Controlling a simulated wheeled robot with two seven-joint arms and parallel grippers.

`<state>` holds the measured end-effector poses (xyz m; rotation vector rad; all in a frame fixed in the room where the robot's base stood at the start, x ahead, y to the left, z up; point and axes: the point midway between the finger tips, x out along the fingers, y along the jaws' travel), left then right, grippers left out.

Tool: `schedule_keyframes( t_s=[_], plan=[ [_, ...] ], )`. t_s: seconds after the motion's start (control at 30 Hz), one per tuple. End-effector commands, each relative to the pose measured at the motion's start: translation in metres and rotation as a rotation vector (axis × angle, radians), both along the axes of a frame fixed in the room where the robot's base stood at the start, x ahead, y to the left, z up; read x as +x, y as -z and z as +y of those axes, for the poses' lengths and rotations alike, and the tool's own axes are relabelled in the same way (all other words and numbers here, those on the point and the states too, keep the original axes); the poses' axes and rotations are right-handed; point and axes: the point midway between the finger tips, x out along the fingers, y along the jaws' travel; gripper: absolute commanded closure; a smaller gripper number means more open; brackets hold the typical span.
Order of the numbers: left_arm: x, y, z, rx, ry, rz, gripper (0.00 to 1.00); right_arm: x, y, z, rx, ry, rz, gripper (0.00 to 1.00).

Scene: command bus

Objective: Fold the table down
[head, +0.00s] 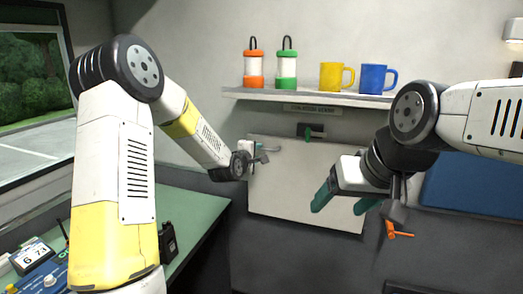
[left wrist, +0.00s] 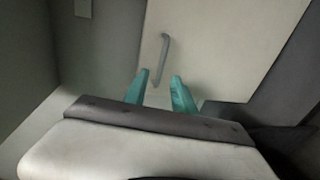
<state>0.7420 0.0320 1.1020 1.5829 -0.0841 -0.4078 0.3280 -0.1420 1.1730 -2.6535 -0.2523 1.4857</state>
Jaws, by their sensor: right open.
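The table is a pale panel (head: 290,190) that lies upright and flat against the wall below the shelf. A dark latch with a green part (head: 309,132) sits on the wall at its top edge. In the left wrist view, the panel (left wrist: 225,45) carries a grey bar handle (left wrist: 164,55). My left gripper (left wrist: 160,76) is open, with the handle's lower end showing between its teal fingers and gaps on both sides. In the head view its fingers cannot be made out at the panel's upper left corner. My right gripper (head: 344,203) is open and empty in front of the panel's right part.
A shelf (head: 300,96) above the panel holds an orange lantern (head: 254,68), a green lantern (head: 287,68), a yellow mug (head: 332,77) and a blue mug (head: 373,79). A green desk (head: 195,215) stands at the left. An orange handle (head: 398,231) shows below my right wrist.

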Motion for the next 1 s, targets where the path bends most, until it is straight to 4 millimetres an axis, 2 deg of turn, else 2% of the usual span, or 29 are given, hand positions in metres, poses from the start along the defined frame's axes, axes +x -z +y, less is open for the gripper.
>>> schedule_keyframes(
  t_s=[0.2, 0.33, 0.5, 0.73, 0.9, 1.0],
  plan=[
    [0.034, 0.009, -0.012, 0.002, 0.001, 0.001, 0.68, 0.0, 0.0, 0.0, 0.0, 0.0, 0.0, 0.27],
    [0.049, 0.011, -0.016, 0.002, 0.0, 0.0, 0.68, 0.0, 0.0, 0.0, 0.0, 0.0, 0.0, 0.27],
    [0.057, 0.013, -0.019, 0.004, 0.001, 0.002, 0.68, 0.0, 0.0, 0.0, 0.0, 0.0, 0.0, 0.27],
    [0.057, 0.013, -0.019, 0.004, 0.001, 0.002, 0.68, 0.0, 0.0, 0.0, 0.0, 0.0, 0.0, 0.27],
    [0.057, 0.013, -0.018, 0.004, 0.001, 0.002, 1.0, 0.0, 0.0, 0.0, 0.0, 0.0, 0.0, 0.27],
    [0.057, 0.013, -0.018, 0.003, 0.001, 0.001, 1.0, 0.0, 0.0, 0.0, 0.0, 0.0, 0.0, 0.27]
  ],
)
